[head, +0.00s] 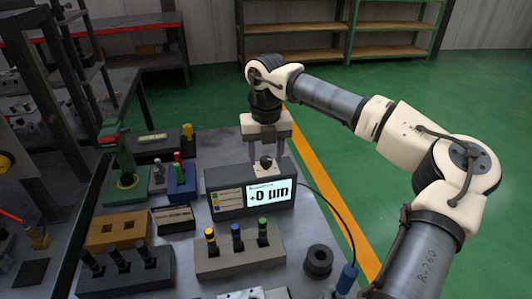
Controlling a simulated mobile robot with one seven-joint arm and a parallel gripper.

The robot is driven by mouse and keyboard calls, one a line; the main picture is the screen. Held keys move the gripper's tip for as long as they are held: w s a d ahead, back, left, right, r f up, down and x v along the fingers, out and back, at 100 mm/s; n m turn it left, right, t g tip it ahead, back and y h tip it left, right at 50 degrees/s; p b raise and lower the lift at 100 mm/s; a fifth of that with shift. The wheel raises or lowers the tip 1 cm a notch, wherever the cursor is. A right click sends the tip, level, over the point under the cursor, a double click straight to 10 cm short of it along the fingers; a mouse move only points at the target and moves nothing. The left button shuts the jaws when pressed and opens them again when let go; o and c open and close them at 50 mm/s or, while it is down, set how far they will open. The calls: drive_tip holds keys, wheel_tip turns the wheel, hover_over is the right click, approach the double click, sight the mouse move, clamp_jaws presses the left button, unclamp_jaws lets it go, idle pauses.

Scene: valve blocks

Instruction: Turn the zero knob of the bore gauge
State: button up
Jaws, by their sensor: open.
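The bore gauge (228,198) is a dark grey box on the table, with a lit screen (270,193) reading "+0 µm". Whether either finger touches the knob cannot be told. The far side of the knob is hidden.
In front stands a grey block (240,262) with yellow, blue and green-topped plugs. A black ring (318,262) and a blue-ended cable (347,278) lie right. An orange block (118,232), a blue holder (182,185) and a green stand (125,180) crowd the left.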

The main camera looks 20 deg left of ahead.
sight(266, 159)
wheel_tip(266, 159, up, 14)
drive_tip(key=b, duration=0.1)
drive_tip(key=shift+b, duration=0.35)
drive_tip(key=shift+f, duration=0.15)
